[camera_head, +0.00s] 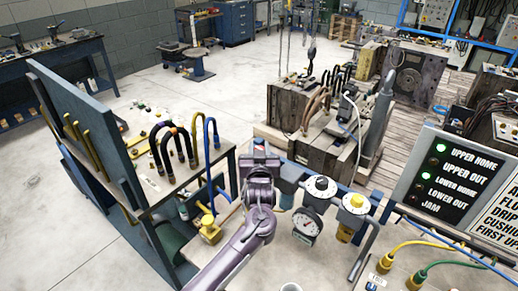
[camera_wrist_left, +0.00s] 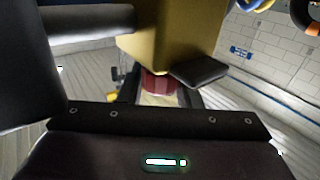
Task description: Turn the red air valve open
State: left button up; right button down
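My left gripper (camera_head: 260,165) is in the middle of the head view, at the left end of a row of air fittings on a pipe. No red valve shows clearly in the head view; my gripper and wrist cover that part of the pipe. In the left wrist view a small dark-red ribbed part (camera_wrist_left: 161,84) sits just beyond my gripper body, under a yellow block (camera_wrist_left: 172,35). It is probably the red valve handle. A dark flat piece (camera_wrist_left: 200,72) lies beside it. The fingers are too dark and cropped to tell their opening or contact. My right gripper is not in view.
A pressure gauge (camera_head: 307,225) and white round dials (camera_head: 322,187) stand close to the right of my gripper. A blue-grey panel (camera_head: 85,130) and a lamp board (camera_head: 455,178) flank the space.

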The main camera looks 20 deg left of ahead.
pick_arm(q)
jog(key=c, duration=0.3)
jog(key=shift+f+n+g+y+b, duration=0.1)
jog(key=shift+n+g+y+b, duration=0.2)
jog(key=shift+n+y+b, duration=0.25)
jog(key=shift+c, duration=0.2)
jog(key=shift+n+y+b, duration=0.25)
jog(key=shift+y+b, duration=0.05)
jog(key=shift+y, duration=0.25)
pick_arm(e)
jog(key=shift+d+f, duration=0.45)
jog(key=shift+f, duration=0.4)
pick_arm(q)
jog(key=o, duration=0.9)
jog(key=shift+o, duration=0.2)
